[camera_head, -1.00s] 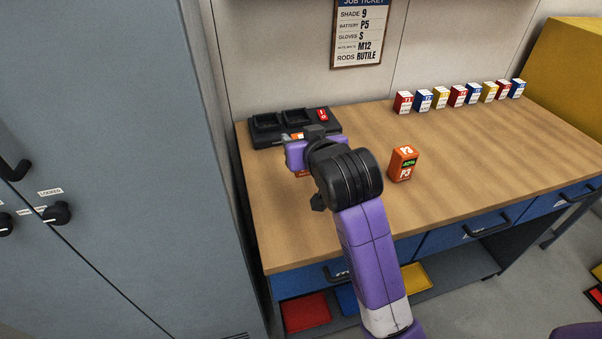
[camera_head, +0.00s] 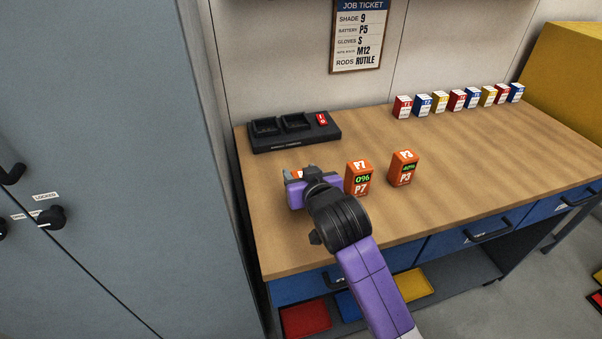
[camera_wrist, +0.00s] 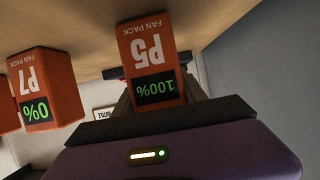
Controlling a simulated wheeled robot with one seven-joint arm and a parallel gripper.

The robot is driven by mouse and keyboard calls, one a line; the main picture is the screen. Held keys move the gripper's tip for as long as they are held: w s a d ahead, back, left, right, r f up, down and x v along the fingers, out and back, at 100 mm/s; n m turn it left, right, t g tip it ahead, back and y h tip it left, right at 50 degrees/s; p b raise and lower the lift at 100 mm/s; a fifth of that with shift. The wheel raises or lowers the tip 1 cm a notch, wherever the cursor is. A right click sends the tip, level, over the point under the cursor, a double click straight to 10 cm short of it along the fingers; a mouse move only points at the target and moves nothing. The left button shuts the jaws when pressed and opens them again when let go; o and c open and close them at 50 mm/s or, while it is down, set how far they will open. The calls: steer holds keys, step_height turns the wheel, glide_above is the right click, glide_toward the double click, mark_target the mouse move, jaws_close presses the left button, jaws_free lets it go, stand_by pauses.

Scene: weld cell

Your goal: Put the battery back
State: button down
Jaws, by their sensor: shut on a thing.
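My gripper (camera_head: 298,174) is over the left part of the bench, in front of the charger. In the wrist view my gripper (camera_wrist: 156,100) is shut on the orange battery P5 (camera_wrist: 147,50), whose display reads 100%. In the head view only a bit of orange shows at the jaws. I cannot tell whether P5 touches the bench. The black charger (camera_head: 290,144) stands at the back left; its two bays look empty, and it has a red switch (camera_head: 322,119). Battery P7 (camera_head: 359,180), reading 0%, stands upright just right of my gripper. Battery P3 (camera_head: 403,168) stands right of P7.
The wooden bench (camera_head: 480,150) is clear on its right side. Several small coloured boxes (camera_head: 457,99) stand in a row along the back. A job ticket (camera_head: 359,35) on the wall lists battery P5. A grey cabinet (camera_head: 110,150) stands close on the left.

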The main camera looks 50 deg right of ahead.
steer(key=shift+f, duration=0.1)
steer(key=c, duration=0.6)
jaws_free()
steer(key=shift+c, duration=0.2)
steer(key=shift+s+a, duration=0.1)
steer(key=shift+s, duration=0.05)
steer(key=p+v, duration=0.2)
steer(key=v, duration=0.9)
steer(key=shift+s+r, duration=0.25)
steer(key=shift+r, duration=0.1)
steer(key=shift+a+f, duration=0.1)
steer(key=shift+a, duration=0.1)
